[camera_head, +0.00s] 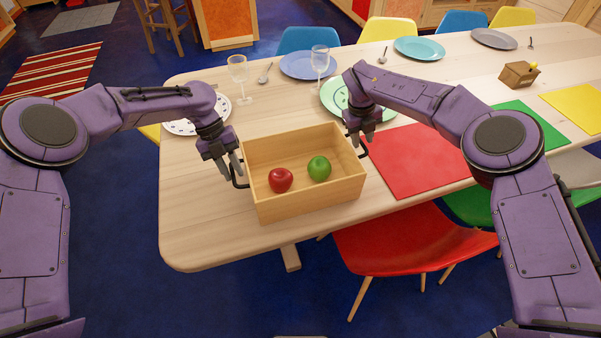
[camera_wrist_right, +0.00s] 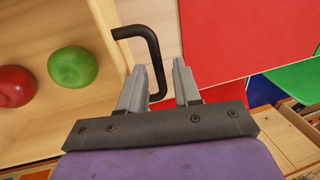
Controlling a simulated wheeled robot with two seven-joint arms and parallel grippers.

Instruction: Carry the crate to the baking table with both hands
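The light wooden crate (camera_head: 312,198) sits on the long wooden table near its front left edge. It holds a red apple (camera_head: 281,180) and a green apple (camera_head: 319,169); both apples also show in the right wrist view. Black handles stick out from its left (camera_head: 238,178) and right (camera_head: 362,147) ends. My left gripper (camera_head: 231,168) points down at the left handle, its fingers apart. My right gripper (camera_wrist_right: 162,80) is open at the right handle (camera_wrist_right: 157,62); the bar appears between its fingers, without visible clamping. Which table is the baking table is unclear.
The dining table (camera_head: 200,225) also holds plates, two glasses (camera_head: 238,75), spoons, a small wooden box (camera_head: 519,74) and a red mat (camera_head: 415,160) right beside the crate. A red chair (camera_head: 410,240) stands at the front edge. Blue floor (camera_head: 200,300) is open at front left.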

